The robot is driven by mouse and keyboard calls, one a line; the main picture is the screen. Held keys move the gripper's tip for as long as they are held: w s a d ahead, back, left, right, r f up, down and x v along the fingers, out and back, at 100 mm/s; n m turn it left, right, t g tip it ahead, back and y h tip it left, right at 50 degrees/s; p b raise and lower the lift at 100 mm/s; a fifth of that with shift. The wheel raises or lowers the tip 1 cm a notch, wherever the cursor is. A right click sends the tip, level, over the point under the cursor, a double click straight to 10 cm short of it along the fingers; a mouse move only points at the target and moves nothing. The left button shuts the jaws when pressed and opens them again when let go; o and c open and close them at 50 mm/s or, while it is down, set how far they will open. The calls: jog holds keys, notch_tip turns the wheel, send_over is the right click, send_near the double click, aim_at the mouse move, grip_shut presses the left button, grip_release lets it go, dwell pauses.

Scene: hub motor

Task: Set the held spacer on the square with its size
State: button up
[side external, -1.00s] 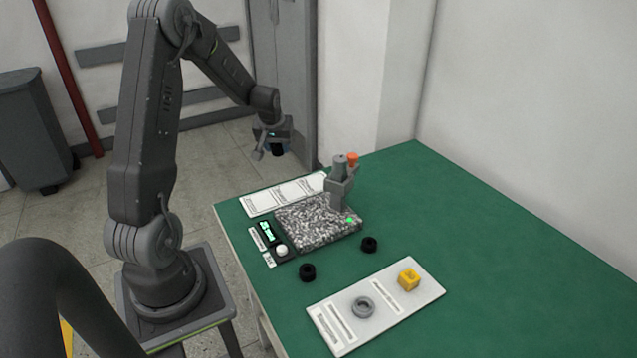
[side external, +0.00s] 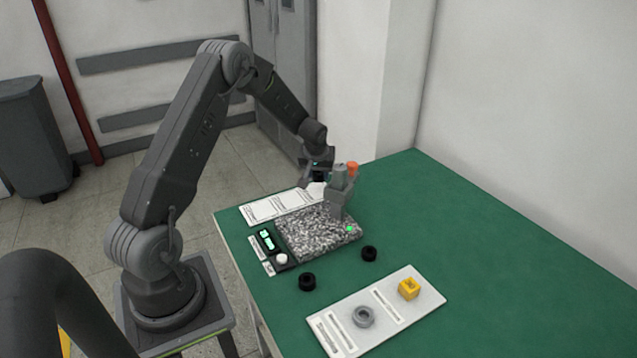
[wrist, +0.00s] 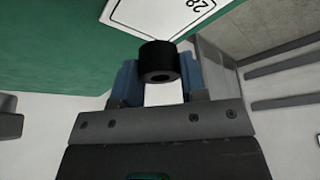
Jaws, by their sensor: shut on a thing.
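My gripper (side external: 316,177) is over the far left part of the table, beside the measuring stand. In the wrist view my gripper (wrist: 157,82) is shut on a black ring-shaped spacer (wrist: 158,62), held between blue fingers. A white card with squares (side external: 270,206) lies behind the granite plate; my gripper is above or near its right end, partly hiding it. In the wrist view the card (wrist: 150,18) shows one square with a number that looks like 28, upside down. The spacer appears above the card; I cannot tell the gap.
A speckled granite plate (side external: 305,235) carries a grey gauge stand (side external: 341,190) with an orange knob (side external: 352,168), close to my gripper. Two loose black spacers (side external: 307,282) (side external: 369,254) lie in front.

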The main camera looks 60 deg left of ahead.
aim_at(318, 181)
jog(key=shift+f, duration=1.9)
jog(key=shift+f, duration=0.15)
jog(key=o, duration=1)
jog(key=v, duration=1.2)
